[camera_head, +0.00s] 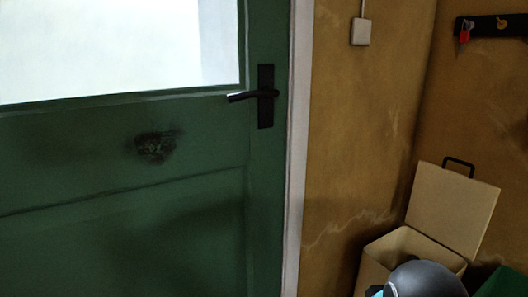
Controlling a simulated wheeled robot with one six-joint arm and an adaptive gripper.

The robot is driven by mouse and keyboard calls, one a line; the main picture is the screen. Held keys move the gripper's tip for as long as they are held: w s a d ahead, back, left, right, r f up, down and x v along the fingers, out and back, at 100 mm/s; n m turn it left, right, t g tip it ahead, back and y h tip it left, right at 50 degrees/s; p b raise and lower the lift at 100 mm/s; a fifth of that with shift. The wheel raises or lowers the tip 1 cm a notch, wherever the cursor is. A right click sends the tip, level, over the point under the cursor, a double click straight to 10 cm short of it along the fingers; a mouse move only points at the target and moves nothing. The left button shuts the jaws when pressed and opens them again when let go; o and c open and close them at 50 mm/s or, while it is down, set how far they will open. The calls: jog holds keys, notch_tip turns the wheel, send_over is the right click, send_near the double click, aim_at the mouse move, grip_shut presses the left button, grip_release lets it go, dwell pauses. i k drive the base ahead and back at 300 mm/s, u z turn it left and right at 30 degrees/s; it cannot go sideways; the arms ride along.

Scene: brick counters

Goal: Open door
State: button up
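A green door (200,220) fills the left half of the head view. It has a bright window pane (120,45) in its upper part and a dark scuffed patch below the pane. A black lever handle (252,95) sits on a tall dark plate near the door's right edge. The lever points left and is about level. The door's right edge lies along the pale frame (297,150), with no clear gap showing, so it looks shut. My gripper is not in view, and nothing touches the handle.
A worn yellow-brown wall (355,130) with a light switch (360,32) is right of the frame. A box with a raised lid (452,205) stands in the corner, partly hidden by a dark rounded shape. A key rack (490,26) hangs above. The space before the handle looks clear.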

aim_at(180, 192)
jog(key=u, duration=0.45)
jog(key=k, duration=0.8)
jog(key=u, duration=0.95)
jog(key=i, duration=0.5)
jog(key=u, duration=0.05)
